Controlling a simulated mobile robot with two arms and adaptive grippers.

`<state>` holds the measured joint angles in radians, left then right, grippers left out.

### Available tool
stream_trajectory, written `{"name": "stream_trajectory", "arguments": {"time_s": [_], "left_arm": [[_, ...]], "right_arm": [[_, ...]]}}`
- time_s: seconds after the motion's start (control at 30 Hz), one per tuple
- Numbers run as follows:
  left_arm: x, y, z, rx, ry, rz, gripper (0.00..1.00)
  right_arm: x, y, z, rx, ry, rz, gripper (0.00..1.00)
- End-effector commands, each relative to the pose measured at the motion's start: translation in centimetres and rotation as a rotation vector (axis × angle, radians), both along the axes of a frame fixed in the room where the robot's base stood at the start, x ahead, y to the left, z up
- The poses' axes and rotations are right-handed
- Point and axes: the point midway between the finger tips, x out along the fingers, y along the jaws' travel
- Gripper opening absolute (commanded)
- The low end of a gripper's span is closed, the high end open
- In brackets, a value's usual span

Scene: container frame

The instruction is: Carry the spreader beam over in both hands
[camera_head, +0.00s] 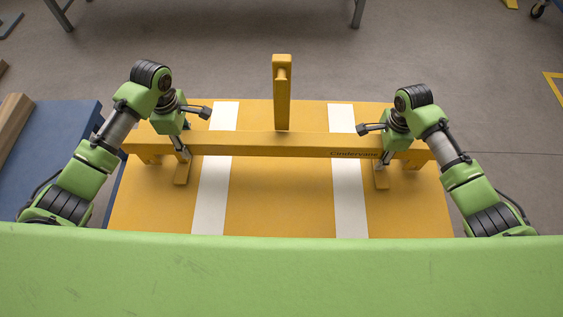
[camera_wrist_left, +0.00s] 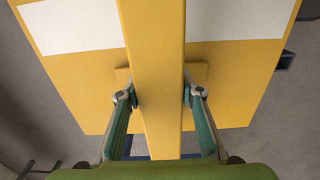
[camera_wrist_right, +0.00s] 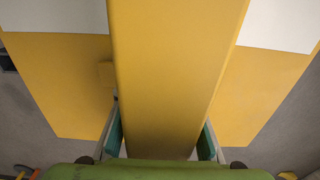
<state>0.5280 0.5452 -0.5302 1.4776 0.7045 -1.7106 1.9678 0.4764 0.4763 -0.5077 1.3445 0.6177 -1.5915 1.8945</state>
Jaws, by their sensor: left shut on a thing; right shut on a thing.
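The spreader beam (camera_head: 262,145) is a long yellow bar lying left to right across a yellow surface with two white stripes. An upright yellow post (camera_head: 282,98) stands at its middle, and dark lettering is on its right half. My left gripper (camera_head: 194,133) is shut on the beam's left part; in the left wrist view its fingers (camera_wrist_left: 160,97) lie on both sides of the bar. My right gripper (camera_head: 371,144) is shut on the beam's right part; in the right wrist view the wide bar (camera_wrist_right: 172,70) hides much of the fingers. I cannot tell whether the beam rests or hangs slightly above.
The yellow striped platform (camera_head: 280,205) lies below the beam. Small yellow blocks (camera_head: 182,174) show under it near each gripper. A blue surface (camera_head: 55,135) with brown timber (camera_head: 12,122) is at the left. Grey floor (camera_head: 210,50) lies beyond. A green edge (camera_head: 280,275) fills the front.

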Motion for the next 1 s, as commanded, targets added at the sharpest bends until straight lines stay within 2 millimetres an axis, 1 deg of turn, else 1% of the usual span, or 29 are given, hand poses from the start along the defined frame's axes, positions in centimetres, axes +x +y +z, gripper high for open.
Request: {"name": "stream_trajectory", "arguments": {"time_s": [0.03, 0.13, 0.17, 0.2, 0.23, 0.53, 0.67, 0.77, 1.0], "left_arm": [[0.3, -0.1, 0.1, -0.004, -0.01, -0.001, 0.0], [0.3, -0.1, -0.4, -0.004, -0.01, -0.001, 0.0], [0.0, -0.1, -0.7, -0.002, -0.001, -0.001, 0.39], [0.0, -0.1, -0.6, -0.002, -0.001, -0.001, 0.5], [0.0, -0.1, -0.6, -0.002, -0.001, -0.001, 0.51], [0.0, 0.0, -0.5, -0.001, 0.0, 0.0, 0.51], [0.1, 0.0, 0.2, -0.001, -0.002, -0.001, 0.51], [0.1, 0.0, 1.8, -0.002, -0.004, -0.001, 0.51], [0.2, 0.0, 7.0, -0.002, -0.006, 0.0, 0.51]], "right_arm": [[0.4, 0.1, 0.0, 0.003, -0.009, 0.0, 0.0], [0.3, 0.1, -0.4, 0.003, -0.009, 0.0, 0.0], [0.0, 0.1, -0.7, 0.001, -0.001, 0.0, 0.37], [0.0, 0.1, -0.6, 0.001, 0.0, 0.0, 0.47], [0.0, 0.1, -0.6, 0.001, 0.0, 0.0, 0.5], [0.0, 0.0, -0.6, 0.0, 0.0, 0.0, 0.5], [0.0, 0.0, -0.6, 0.0, 0.0, 0.0, 0.5], [0.0, 0.0, -0.6, 0.0, 0.0, 0.0, 0.5], [0.0, 0.0, -0.6, 0.0, 0.0, 0.0, 0.5]]}}
